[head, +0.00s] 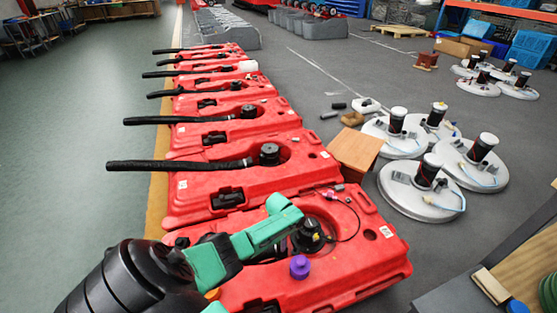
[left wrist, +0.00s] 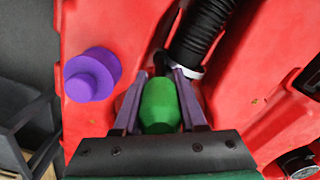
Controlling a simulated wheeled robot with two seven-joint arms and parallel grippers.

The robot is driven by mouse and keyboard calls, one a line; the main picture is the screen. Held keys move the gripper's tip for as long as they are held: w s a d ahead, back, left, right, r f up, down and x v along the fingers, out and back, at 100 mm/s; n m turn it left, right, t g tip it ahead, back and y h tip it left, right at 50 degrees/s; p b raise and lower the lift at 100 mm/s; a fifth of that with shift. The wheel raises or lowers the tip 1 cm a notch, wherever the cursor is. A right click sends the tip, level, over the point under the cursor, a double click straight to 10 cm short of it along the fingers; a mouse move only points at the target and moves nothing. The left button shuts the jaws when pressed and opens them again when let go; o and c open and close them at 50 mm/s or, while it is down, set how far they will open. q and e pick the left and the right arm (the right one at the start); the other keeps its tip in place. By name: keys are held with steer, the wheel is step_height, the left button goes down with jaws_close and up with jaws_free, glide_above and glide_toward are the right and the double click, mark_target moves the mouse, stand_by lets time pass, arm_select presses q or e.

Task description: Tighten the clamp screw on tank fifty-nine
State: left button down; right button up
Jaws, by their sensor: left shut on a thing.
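The nearest red tank (head: 370,262) lies at the front of a row; its white label (head: 386,231) is too small to read. My left gripper (left wrist: 160,76) is low over this tank, its purple fingers shut on a green knob (left wrist: 159,105). Just beyond the fingertips, a pale clamp ring (left wrist: 186,71) sits around a black ribbed hose (left wrist: 205,32). A purple cap (left wrist: 92,74) stands on the tank left of the fingers; it also shows in the head view (head: 300,267). In the head view my arm hides the fingers and green knob. My right gripper is not in view.
More red tanks (head: 240,180) with black hoses stretch away behind. White round scrubber heads (head: 420,196) stand at the right, near a brown box (head: 355,150). A wooden bench top (head: 525,262) is at the lower right.

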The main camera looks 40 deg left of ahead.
arm_select(q)
steer(key=shift+f, duration=0.1)
steer(key=shift+f, duration=0.15)
